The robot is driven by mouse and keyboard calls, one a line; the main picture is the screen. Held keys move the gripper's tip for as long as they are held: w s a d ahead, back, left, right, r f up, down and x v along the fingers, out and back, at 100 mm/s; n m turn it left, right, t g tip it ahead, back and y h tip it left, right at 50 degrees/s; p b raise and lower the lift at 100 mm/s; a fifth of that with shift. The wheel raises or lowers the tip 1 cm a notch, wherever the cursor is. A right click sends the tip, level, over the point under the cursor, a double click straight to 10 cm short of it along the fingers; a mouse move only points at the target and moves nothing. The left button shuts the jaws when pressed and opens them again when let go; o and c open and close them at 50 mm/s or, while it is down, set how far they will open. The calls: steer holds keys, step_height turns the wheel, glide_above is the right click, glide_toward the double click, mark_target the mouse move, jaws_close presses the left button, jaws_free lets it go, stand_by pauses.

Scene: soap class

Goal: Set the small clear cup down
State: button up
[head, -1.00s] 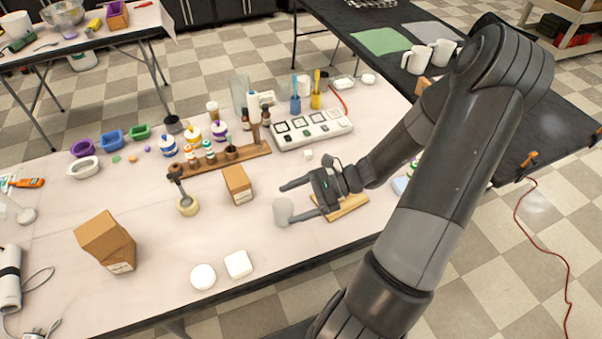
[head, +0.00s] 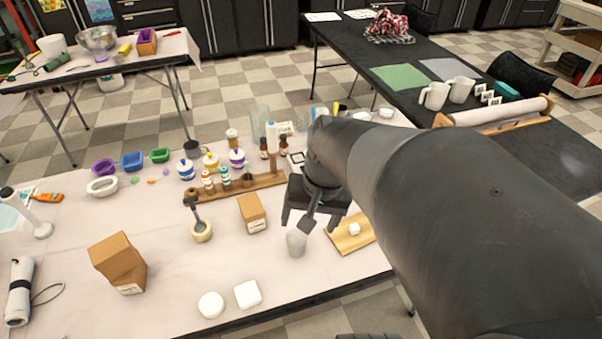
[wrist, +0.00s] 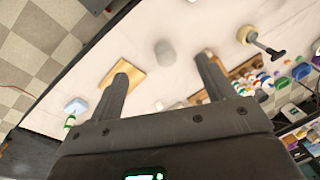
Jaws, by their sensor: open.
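The small clear cup (head: 297,242) looks pale grey and translucent. It stands upright on the white table (head: 190,275), right of a small brown box. In the wrist view the cup (wrist: 165,52) is slightly blurred and lies beyond the fingertips, between their lines, with no finger touching it. My gripper (head: 308,222) is open and empty, just behind and above the cup in the head view. Its two fingers spread wide in the wrist view (wrist: 166,66). My arm hides part of the table's right side.
A wooden board (head: 342,245) with a small white block lies right of the cup. The small brown box (head: 252,213) and a wooden rack of bottles (head: 240,188) are to its left and behind. White soap pieces (head: 247,293) lie in front.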

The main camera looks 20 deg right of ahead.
steer(key=s+r+n+t+h, duration=0.1)
steer(key=s+r+n+t, duration=0.3)
steer(key=r, duration=0.4)
steer(key=shift+r+h, duration=0.3)
steer(key=shift+r, duration=0.05)
steer(key=shift+a, duration=0.1)
stand_by(0.7)
